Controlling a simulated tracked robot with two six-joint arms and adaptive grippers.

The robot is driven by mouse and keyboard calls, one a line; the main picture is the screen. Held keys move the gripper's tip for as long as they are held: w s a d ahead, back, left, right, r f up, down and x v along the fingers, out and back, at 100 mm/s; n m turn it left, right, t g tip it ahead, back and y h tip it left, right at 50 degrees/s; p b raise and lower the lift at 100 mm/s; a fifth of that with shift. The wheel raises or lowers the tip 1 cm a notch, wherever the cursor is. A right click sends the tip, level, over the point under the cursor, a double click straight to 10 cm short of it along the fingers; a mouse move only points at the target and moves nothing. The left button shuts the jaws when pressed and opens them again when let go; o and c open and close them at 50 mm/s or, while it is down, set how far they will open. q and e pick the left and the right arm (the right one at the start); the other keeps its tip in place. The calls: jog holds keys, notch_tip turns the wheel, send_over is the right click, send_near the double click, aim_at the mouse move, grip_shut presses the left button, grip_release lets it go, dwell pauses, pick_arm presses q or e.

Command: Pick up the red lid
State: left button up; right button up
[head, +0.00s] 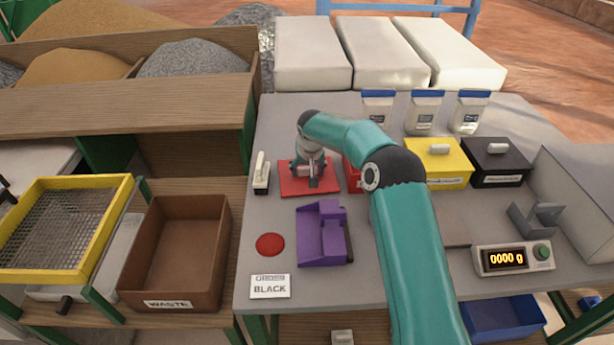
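The red lid (292,185) is a flat red square at the left part of the grey table, beside the red box (352,178), which is mostly hidden behind my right arm. My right gripper (313,181) points down over the middle of the lid, where a handle would be covered by the fingers. I cannot tell whether the fingers are open or shut on it. The lid looks level, at or very near the table top. My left gripper is not in view.
A yellow box (437,170) and a black box (497,170) with white-handled lids stand right. A purple holder (318,235), red disc (270,245), order card (270,286) and whitish tool (261,172) surround the lid. A scale (513,259) is at right.

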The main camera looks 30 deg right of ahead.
jog(key=c, duration=0.7)
jog(key=shift+r, duration=0.1)
